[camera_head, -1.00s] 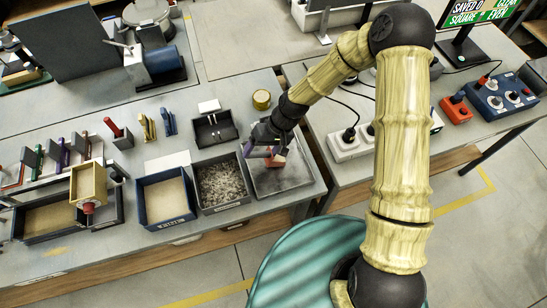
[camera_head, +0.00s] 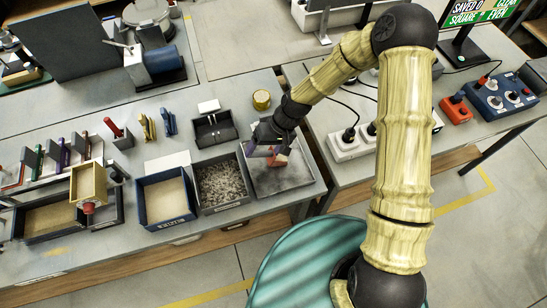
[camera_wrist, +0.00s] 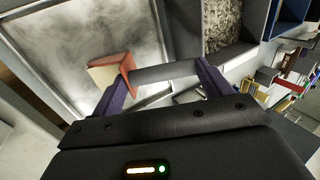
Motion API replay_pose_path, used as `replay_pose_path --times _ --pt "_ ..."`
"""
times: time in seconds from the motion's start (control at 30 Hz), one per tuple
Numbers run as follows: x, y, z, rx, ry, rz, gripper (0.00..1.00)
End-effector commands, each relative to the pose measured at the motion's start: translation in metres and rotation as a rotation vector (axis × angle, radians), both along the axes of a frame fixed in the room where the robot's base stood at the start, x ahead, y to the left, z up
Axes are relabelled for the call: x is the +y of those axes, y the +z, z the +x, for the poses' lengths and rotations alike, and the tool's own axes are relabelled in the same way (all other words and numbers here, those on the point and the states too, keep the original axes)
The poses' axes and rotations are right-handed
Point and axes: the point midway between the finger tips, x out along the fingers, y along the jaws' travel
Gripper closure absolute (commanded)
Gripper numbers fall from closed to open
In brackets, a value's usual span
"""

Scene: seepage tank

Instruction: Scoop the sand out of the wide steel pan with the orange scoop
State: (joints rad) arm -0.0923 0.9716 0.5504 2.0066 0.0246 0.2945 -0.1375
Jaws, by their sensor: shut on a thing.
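My gripper (camera_head: 266,150) is over the wide steel pan (camera_head: 305,181), the rightmost container in the front row. It is shut on the orange scoop (camera_head: 282,159). In the wrist view, my gripper's purple fingers (camera_wrist: 160,76) stand apart with a grey bar between them. The orange scoop (camera_wrist: 126,63) sits by the left finger and shows a pale tan face; I cannot tell whether that is sand. The steel pan (camera_wrist: 152,30) has a mottled grey floor. Whether the scoop touches that floor is unclear. The fingers partly hide the scoop in the head view.
A bin of pale gravel (camera_head: 222,184) stands just left of the pan, then a blue-walled bin of tan sand (camera_head: 166,198). A dark caddy (camera_head: 214,131) and a yellow roll (camera_head: 262,99) stand behind. A power strip (camera_head: 345,146) lies to the right.

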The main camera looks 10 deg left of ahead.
Motion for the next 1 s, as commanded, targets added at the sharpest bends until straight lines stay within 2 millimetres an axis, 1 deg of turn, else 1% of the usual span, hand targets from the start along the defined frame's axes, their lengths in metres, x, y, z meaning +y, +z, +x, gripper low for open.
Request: replay_pose_path --times 0.37,1.0 --pt "0.0 0.001 0.0 -0.002 0.0 -0.006 0.54" --pt "0.001 0.037 -0.001 -0.103 0.005 -0.165 0.54"
